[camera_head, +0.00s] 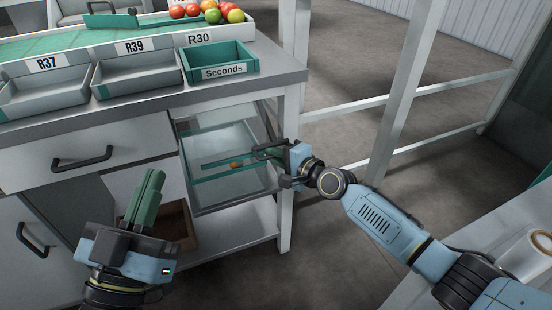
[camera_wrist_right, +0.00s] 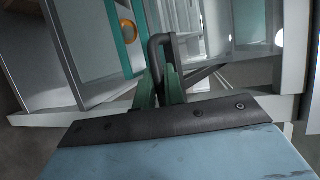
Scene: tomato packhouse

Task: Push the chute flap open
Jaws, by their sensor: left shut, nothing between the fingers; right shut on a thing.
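A clear-walled chute (camera_head: 222,180) with green edging hangs under the right end of the bench, and a small orange item shows through it. I cannot tell which of its clear panels is the flap, or how far open it stands. My right gripper (camera_head: 264,151) is at the chute's right front side. In the right wrist view its green fingers (camera_wrist_right: 160,85) are shut on a dark bent handle (camera_wrist_right: 158,48); clear panels and a green strip (camera_wrist_right: 119,38) lie beyond. My left gripper (camera_head: 153,183) is shut and empty, fingers upward, before the bench's lower shelf.
On the bench stand grey trays (camera_head: 140,86) and the green Seconds tray (camera_head: 220,78), with tomatoes (camera_head: 205,11) behind. A closed drawer (camera_head: 85,158) is left of the chute. A brown box (camera_head: 181,242) sits below. White posts (camera_head: 405,85) rise at right; the floor there is clear.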

